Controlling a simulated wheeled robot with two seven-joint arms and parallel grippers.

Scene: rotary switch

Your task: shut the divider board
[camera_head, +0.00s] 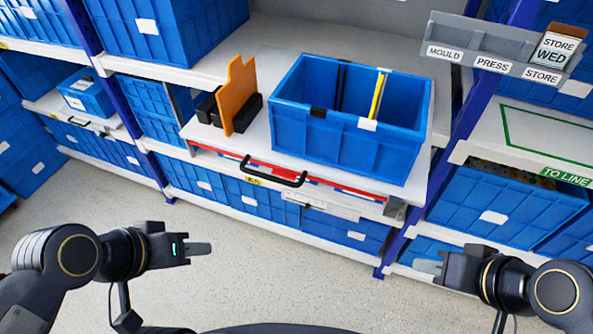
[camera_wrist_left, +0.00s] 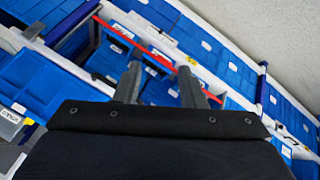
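An orange board (camera_head: 238,95) stands upright on the pulled-out shelf, between dark blocks, left of a large open blue crate (camera_head: 340,150). Inside the crate a thin upright panel with a yellow edge (camera_head: 378,96) shows. I cannot tell which of these is the divider board. My left gripper (camera_head: 200,248) is over the floor in front of the shelf, apart from both. In the left wrist view its two fingers (camera_wrist_left: 160,88) are spread with nothing between them. My right gripper (camera_head: 428,265) is at the lower right, away from the crate; its finger gap is not clear.
A black handle (camera_head: 274,171) juts from the front of the pulled-out shelf (camera_head: 215,135). A blue rack post (camera_head: 455,130) and a labelled grey holder (camera_head: 495,50) stand right of the crate. Several blue bins fill the racks. The floor (camera_head: 300,270) in front is clear.

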